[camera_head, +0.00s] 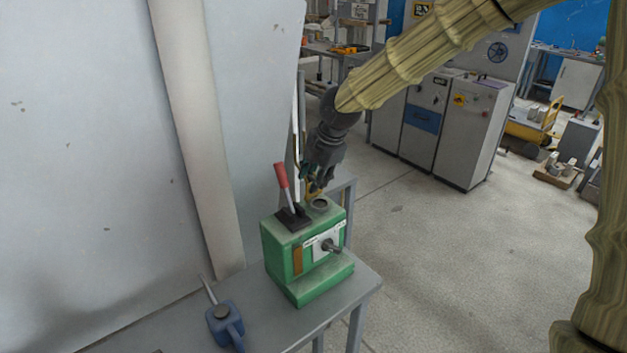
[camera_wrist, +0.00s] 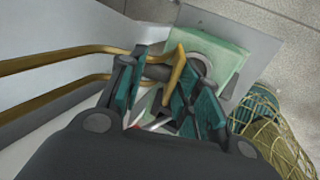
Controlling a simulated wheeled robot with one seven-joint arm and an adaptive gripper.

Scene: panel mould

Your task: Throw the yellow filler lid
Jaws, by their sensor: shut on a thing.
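The green pump box (camera_head: 305,255) stands on a grey bench, with a round dark filler opening (camera_head: 320,203) on its top. My gripper (camera_head: 318,184) is just above this opening, pointing down. The yellow filler lid (camera_head: 312,191) shows as a small yellow patch under the fingers, mostly hidden by them. In the wrist view the lid (camera_wrist: 177,72) is a narrow yellow piece between the dark green fingers of my gripper (camera_wrist: 168,92), which are shut on it. It looks raised on edge rather than flat; its exact angle is unclear.
A red-handled lever (camera_head: 282,178) rises from the box top, close left of my gripper. A blue oil can (camera_head: 224,322) stands on the bench (camera_head: 265,310) at the front left. A pale wall is at left. Yellow pipes (camera_wrist: 60,60) run at left in the wrist view.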

